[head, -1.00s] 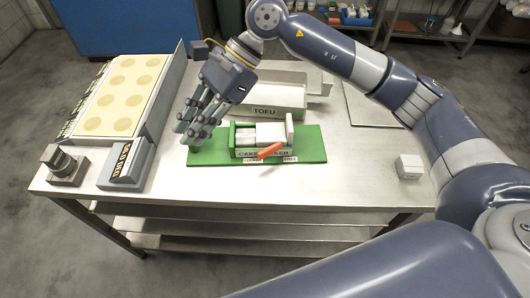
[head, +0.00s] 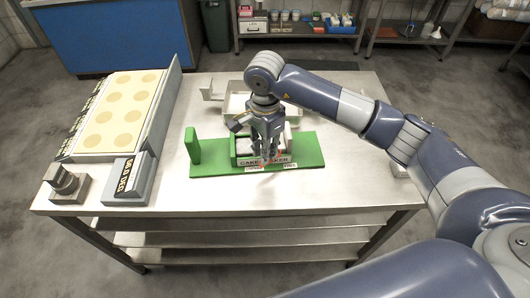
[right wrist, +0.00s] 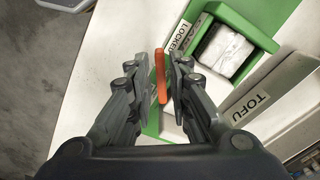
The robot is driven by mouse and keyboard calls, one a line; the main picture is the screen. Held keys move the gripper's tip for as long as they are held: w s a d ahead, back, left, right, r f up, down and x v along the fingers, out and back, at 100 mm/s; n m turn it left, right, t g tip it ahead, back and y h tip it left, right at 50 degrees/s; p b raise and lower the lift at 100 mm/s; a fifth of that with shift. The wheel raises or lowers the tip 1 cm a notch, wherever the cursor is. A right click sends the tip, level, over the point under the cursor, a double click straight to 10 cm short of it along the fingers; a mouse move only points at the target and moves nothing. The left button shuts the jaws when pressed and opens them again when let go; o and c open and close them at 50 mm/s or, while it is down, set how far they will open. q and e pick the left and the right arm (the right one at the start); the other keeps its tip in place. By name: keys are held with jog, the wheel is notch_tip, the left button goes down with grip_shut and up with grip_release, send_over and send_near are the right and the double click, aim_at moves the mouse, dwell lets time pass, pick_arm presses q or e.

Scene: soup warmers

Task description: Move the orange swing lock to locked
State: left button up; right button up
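The orange swing lock (right wrist: 160,78) is a short bar on the front of the green cake maker (head: 315,166). In the right wrist view it lies between my right gripper's fingertips (right wrist: 161,82), which are open on either side of it; small gaps seem to show, so I see no firm grip. In the head view my right gripper (head: 268,152) points down over the cake maker's front and mostly hides the lock. A second label (head: 289,165) is at the right, too small to read. My left gripper is not in view.
A white tray labelled "TOFU" (right wrist: 253,103) stands behind the cake maker. A green upright piece (head: 193,146) stands at the base's left end. A slanted panel with round discs (head: 118,112) and a grey sign block (head: 126,180) are at the left. The table's front is clear.

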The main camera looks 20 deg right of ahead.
jog(key=shift+f, duration=1.45)
grip_shut()
jog(key=shift+w+f+m+b, duration=0.15)
jog(key=shift+w+m+b, duration=0.1)
jog(key=shift+m+b, duration=0.25)
jog(key=shift+w+a+m+b, duration=0.15)
jog(key=shift+w+m+b, duration=0.15)
jog(key=shift+m+b, duration=0.5)
jog(key=shift+r, duration=0.2)
